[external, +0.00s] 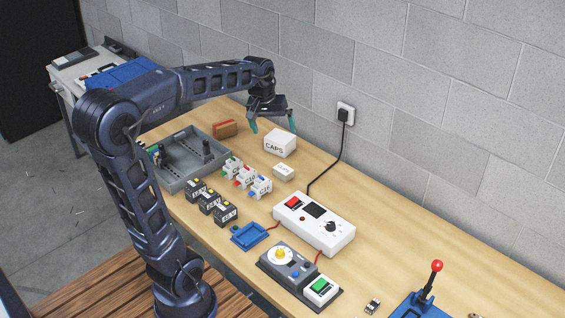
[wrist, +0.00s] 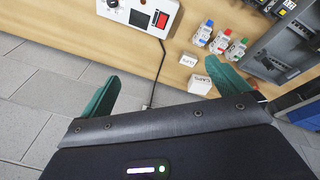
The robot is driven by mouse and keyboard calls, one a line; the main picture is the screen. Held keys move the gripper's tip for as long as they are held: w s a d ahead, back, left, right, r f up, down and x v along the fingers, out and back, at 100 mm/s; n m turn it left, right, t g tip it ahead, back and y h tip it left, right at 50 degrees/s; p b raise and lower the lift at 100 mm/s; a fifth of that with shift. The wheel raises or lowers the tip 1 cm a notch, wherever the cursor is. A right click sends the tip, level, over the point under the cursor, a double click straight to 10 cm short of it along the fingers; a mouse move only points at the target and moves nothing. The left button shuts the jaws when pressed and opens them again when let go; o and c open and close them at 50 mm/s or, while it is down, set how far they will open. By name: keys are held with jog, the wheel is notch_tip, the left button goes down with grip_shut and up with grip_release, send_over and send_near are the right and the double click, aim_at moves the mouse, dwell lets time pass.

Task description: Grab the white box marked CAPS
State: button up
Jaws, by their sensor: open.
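The white box marked CAPS (external: 280,143) stands on the wooden bench near the block wall. My gripper (external: 273,125) has teal fingers, spread open and empty. In the external view it hangs above and behind the box, apart from it as far as I can tell.
A smaller white box (external: 283,172) lies in front of the CAPS box. A brown block (external: 225,128) and a grey tray (external: 180,184) are to the left. Several small connector blocks (external: 240,178) and a white control unit (external: 314,223) stand nearby. A black cable runs to the wall socket (external: 345,113).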

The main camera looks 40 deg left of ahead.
jog(key=w+a+f+n, duration=0.1)
jog(key=w+a+n, duration=0.15)
jog(key=w, duration=0.35)
jog(key=w+a+f+n, duration=0.1)
jog(key=w+a+f, duration=0.1)
jog(key=w+a, duration=0.3)
jog(key=n+g+h, duration=0.2)
jog(key=n, duration=0.5)
send_over(281, 144)
jog(key=d, duration=0.2)
jog(key=s+a+f+x, duration=0.1)
jog(key=a+x, duration=0.2)
jog(key=x, duration=1.2)
jog(key=w+a+f+n, duration=0.1)
jog(key=a+f, duration=0.2)
jog(key=w+a+f+n, duration=0.1)
jog(key=a+f, duration=0.2)
jog(key=f, duration=0.1)
jog(key=w+a+f+n, duration=0.1)
jog(key=a+f, duration=0.1)
jog(key=f, duration=0.1)
jog(key=shift+a+f+h, duration=0.25)
jog(key=shift+a+h, duration=0.05)
jog(key=shift+a, duration=0.1)
jog(key=shift+f, duration=0.5)
jog(key=shift+x, duration=5.05)
jog(key=shift+d+f, duration=0.1)
jog(key=shift+d, duration=0.05)
jog(key=shift+c, duration=0.4)
jog(key=c, duration=1.1)
